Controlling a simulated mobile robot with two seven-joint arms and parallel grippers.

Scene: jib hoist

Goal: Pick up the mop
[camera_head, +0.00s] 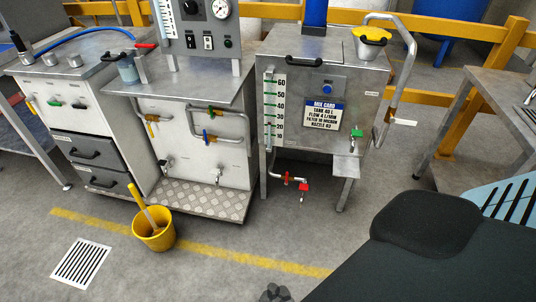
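A yellow bucket (154,232) stands on the floor in front of the metal machine, at the left of the head view. A stick with a yellow upper end and a paler lower shaft (149,217) leans in it, tilted to the left. This may be the mop; its lower end is hidden inside the bucket, so I cannot tell for sure. No other mop shows.
A floor grate (82,262) lies left of the bucket, and a yellow floor line (240,257) runs past it. A steel tank cabinet (335,95) stands at the centre. A large dark shape (430,265) blocks the lower right. The floor in front of the bucket is clear.

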